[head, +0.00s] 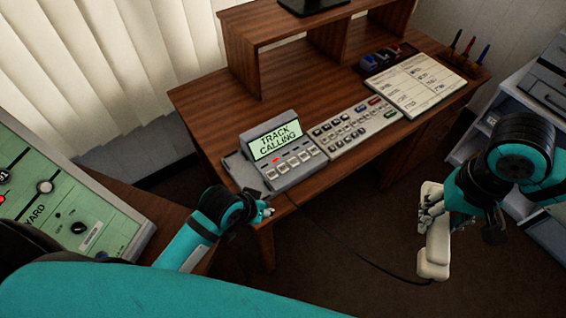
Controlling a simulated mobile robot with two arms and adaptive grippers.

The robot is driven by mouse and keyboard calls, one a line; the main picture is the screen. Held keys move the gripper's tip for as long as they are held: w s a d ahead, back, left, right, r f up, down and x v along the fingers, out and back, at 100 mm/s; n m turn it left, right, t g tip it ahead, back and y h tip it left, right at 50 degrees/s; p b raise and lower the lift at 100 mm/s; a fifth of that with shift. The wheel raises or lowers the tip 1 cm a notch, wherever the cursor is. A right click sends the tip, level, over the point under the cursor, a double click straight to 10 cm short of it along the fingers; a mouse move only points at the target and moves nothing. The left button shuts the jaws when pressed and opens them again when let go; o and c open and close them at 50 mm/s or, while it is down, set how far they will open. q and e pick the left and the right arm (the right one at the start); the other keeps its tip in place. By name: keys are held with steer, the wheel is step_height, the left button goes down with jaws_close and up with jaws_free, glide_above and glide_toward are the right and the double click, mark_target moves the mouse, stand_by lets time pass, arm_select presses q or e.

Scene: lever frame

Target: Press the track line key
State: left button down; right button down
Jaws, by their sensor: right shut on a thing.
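A grey desk phone unit (288,177) stands on the wooden desk, its tilted display (275,141) reading "TRACK CALLING". Below the display is a row of several pale keys (294,163), with a red light (277,160) glowing near the left end. Key labels are too small to read. My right gripper (430,212) is shut on a cream handset (434,255), held upright right of the desk. A dark cord runs from the handset toward the phone unit. My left gripper (265,212) is by the desk's front edge, just below and left of the keys, apart from them. Its finger opening is unclear.
A keypad panel (352,128) stands right of the phone unit, with a paper sheet (415,85) beyond it. A wooden shelf (300,35) rises at the desk's back. A green yard panel (60,200) is at the left. Grey cabinets stand at the right.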

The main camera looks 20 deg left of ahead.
mark_target(281, 167)
steer(key=shift+w+r, duration=0.1)
steer(key=shift+r, duration=0.1)
steer(key=shift+w, duration=0.1)
arm_select(q)
steer(key=w+a+r+n+t, duration=0.1)
steer(key=w+r+n, duration=0.1)
steer(key=w, duration=0.8)
steer(key=w+a+r+n+t+h, duration=0.1)
steer(key=w+n, duration=0.1)
steer(key=w, duration=0.8)
steer(key=shift+w+r+n+t+h, duration=0.25)
steer(key=shift+r+n+t+h, duration=0.05)
steer(key=shift+r+t, duration=0.1)
steer(key=shift+a+f, duration=0.1)
steer(key=shift+f, duration=0.05)
arm_select(e)
steer(key=shift+f, duration=0.15)
